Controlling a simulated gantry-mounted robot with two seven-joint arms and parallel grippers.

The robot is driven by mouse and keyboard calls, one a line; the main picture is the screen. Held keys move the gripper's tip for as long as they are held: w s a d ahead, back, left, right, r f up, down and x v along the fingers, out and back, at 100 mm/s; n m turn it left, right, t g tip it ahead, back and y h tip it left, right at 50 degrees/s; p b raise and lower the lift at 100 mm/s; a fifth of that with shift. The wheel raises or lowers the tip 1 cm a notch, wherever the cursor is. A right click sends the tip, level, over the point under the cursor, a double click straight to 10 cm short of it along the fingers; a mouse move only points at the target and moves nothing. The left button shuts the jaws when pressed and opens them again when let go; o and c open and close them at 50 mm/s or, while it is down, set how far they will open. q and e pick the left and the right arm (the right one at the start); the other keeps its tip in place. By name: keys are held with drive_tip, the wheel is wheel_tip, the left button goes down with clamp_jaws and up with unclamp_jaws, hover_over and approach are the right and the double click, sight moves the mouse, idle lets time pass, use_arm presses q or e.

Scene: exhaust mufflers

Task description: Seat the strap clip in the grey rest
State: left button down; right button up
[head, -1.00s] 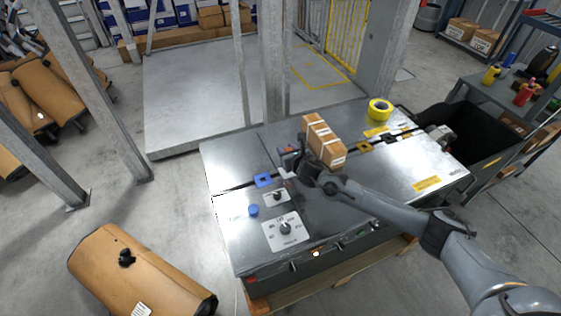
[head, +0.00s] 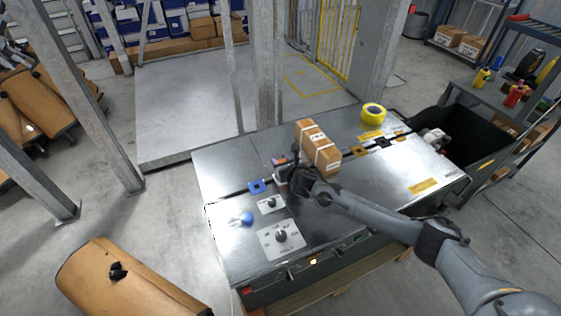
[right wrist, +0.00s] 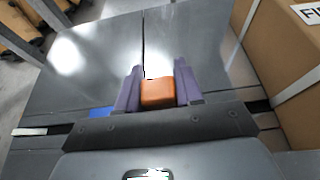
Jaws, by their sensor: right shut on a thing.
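My right gripper (head: 280,163) is over the metal bench top, just left of the strapped carton. In the right wrist view its two purple fingers (right wrist: 158,88) are shut on an orange block (right wrist: 158,94), which I take to be the strap clip. The clip is mostly hidden in the head view. A light grey piece (head: 283,176) shows beside the gripper, possibly the grey rest; the gripper hides part of it. I cannot tell whether the clip touches it. My left gripper is not in view.
The strapped carton (head: 318,147) stands close right of the gripper. A yellow tape roll (head: 373,114) lies behind.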

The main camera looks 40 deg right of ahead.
drive_tip(key=shift+f+b, duration=1.1)
drive_tip(key=shift+f, duration=0.5)
drive_tip(key=shift+r+p, duration=0.1)
drive_tip(key=shift+p, duration=0.2)
idle(1.1)
idle(0.5)
drive_tip(key=shift+f, duration=0.5)
drive_tip(key=o, duration=1.1)
